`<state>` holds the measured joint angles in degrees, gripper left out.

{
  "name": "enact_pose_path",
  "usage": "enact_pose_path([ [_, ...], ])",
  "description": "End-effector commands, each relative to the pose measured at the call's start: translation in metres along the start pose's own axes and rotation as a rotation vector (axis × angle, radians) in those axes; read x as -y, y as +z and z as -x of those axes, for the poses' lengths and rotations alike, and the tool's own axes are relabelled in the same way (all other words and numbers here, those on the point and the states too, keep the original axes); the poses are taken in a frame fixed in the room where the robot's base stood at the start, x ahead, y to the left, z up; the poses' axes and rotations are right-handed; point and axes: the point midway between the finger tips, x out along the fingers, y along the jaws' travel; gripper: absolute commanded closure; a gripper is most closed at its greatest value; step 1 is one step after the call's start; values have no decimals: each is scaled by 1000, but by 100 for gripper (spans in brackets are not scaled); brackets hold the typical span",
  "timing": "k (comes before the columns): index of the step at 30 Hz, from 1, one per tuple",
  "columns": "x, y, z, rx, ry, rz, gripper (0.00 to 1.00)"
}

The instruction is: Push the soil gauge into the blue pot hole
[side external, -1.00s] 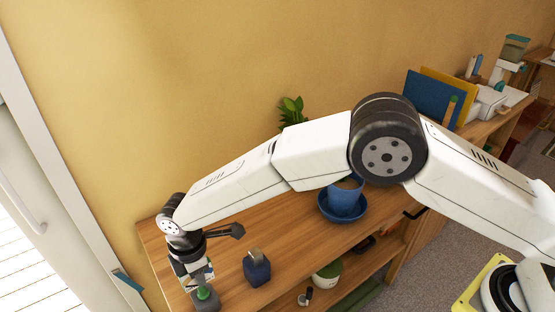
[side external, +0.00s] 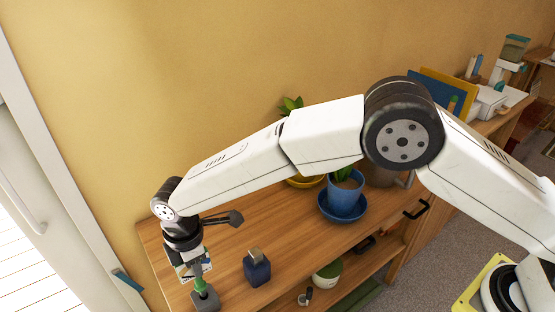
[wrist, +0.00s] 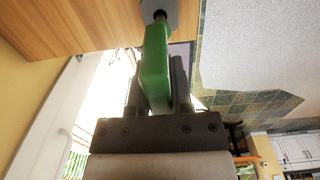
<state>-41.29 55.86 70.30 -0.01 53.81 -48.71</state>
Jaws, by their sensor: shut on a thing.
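The green soil gauge (side external: 200,284) is gripped by my gripper (side external: 197,274) at the near left end of the wooden shelf unit. In the wrist view the gauge (wrist: 155,55) sits between the two dark fingers of my gripper (wrist: 156,75), its dark lower end at the grey block (wrist: 176,20). In the side view it is above this grey block (side external: 206,302); I cannot tell whether its tip is still inside. The blue pot (side external: 345,195), holding soil and a green plant, stands on a blue saucer (side external: 342,215) farther right. I cannot make out its hole.
A dark blue bottle (side external: 257,270) stands between the grey block and the pot. A yellow dish (side external: 305,182) and brown pot (side external: 379,175) are behind the blue pot. A white-and-green pot (side external: 327,275) is on the lower shelf. Bare wood lies left of the saucer.

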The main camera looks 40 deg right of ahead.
Motion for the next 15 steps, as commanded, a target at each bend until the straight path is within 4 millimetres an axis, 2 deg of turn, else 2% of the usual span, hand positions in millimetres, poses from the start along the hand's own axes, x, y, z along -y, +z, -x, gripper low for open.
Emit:
enact_pose_path([
  [15,0,0,19,0,1,0,100],
])
